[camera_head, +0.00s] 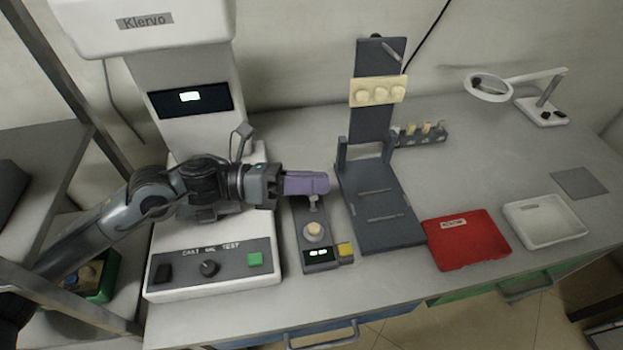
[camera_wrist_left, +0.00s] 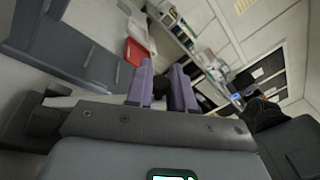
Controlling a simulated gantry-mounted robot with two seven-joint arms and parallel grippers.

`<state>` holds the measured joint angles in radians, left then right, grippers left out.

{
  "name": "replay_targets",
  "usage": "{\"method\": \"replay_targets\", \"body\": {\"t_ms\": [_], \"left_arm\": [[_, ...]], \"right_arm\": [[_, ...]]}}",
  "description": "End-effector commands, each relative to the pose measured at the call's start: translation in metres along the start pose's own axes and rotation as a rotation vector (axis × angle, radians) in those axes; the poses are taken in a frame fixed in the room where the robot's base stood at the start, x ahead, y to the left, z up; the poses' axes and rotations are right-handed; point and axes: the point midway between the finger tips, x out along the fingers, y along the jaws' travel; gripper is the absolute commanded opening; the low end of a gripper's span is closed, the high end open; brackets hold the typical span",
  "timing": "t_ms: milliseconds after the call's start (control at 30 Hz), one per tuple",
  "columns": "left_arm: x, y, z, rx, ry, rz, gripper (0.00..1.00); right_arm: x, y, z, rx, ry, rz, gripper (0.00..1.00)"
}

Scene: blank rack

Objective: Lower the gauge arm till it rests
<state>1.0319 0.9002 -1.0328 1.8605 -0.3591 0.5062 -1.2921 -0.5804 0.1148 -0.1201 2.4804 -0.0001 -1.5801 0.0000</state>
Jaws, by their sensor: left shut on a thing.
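The gauge is a narrow dark stand (camera_head: 303,217) with a small lit display (camera_head: 318,253) and a yellow button (camera_head: 345,250) at its front. A round pale blank (camera_head: 313,230) sits on it. My left gripper (camera_head: 322,183), with purple fingers, is shut above the stand, on the gauge arm (camera_head: 313,203). The fingers hide most of that arm. Its light lower end shows just below them, above the blank; a small gap seems to separate the two. In the left wrist view the purple fingers (camera_wrist_left: 165,88) are close together. My right gripper is not in view.
A white tester (camera_head: 215,275) with a knob and green button stands left. Right of the gauge are a dark rack (camera_head: 385,215) bearing pale blanks, a red tray (camera_head: 466,240), a white tray (camera_head: 545,222) and a magnifier (camera_head: 488,87). A shelf frame (camera_head: 75,100) stands far left.

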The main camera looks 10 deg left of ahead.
Motion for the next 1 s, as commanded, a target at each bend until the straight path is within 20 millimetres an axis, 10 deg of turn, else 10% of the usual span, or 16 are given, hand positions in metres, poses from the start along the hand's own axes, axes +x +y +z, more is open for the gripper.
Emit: {"method": "replay_targets", "body": {"t_ms": [433,467,600,1000], "left_arm": [[0.001,-0.0014,-0.0108,0.091,0.015,0.015,0.0],[0.001,-0.0014,-0.0108,0.091,0.015,0.015,0.27],[0.0012,-0.0017,-0.0107,0.091,0.015,0.013,0.46],[-0.006,-0.0025,-0.0097,0.09,0.014,0.013,0.46]], "right_arm": [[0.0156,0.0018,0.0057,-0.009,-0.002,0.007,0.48],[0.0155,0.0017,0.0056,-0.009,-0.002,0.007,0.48],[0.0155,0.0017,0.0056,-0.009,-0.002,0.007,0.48],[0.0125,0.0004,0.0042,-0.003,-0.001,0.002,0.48]]}}
